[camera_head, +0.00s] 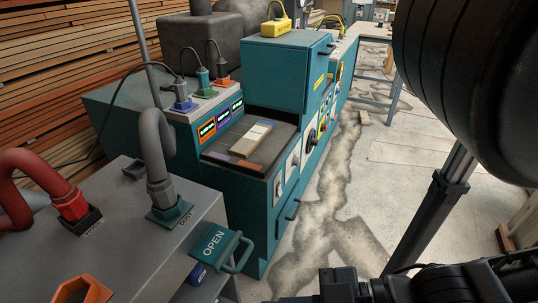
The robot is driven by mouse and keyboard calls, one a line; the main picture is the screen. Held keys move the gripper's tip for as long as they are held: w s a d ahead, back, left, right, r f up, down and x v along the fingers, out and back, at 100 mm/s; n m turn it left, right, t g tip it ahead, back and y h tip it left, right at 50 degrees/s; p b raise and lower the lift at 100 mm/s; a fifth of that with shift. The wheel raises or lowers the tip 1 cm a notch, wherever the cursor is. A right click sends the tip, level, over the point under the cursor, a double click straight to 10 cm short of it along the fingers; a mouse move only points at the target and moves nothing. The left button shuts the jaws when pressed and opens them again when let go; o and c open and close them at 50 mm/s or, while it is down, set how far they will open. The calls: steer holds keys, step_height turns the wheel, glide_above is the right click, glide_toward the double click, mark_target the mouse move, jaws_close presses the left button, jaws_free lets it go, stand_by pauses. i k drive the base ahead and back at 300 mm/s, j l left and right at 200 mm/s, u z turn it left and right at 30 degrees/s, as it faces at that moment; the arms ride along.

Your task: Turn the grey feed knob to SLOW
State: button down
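The grey feed knob cannot be picked out for certain. The side of the teal machine (258,225) that faces the aisle carries small controls seen at a steep angle. Among them are a dark round control (311,138) with yellow around it, a pale plate (294,160) and another pale plate (278,188) lower down. Any SLOW marking is too small to read. Dark parts of my arm fill the top right and the bottom right. What may be my gripper (342,286) shows at the bottom edge, cut off, well apart from these controls. Its fingers are not clear.
A grey bench (120,245) at left holds red and grey hoses and a teal handle marked OPEN (215,244). A wooden block (250,139) lies on the machine's dark top. The concrete aisle (385,195) at right is mostly free.

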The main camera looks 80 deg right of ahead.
mark_target(295, 161)
steer(key=k+l+z, duration=0.15)
steer(key=z, duration=0.25)
steer(key=k+l+z, duration=0.2)
steer(key=z, duration=1.1)
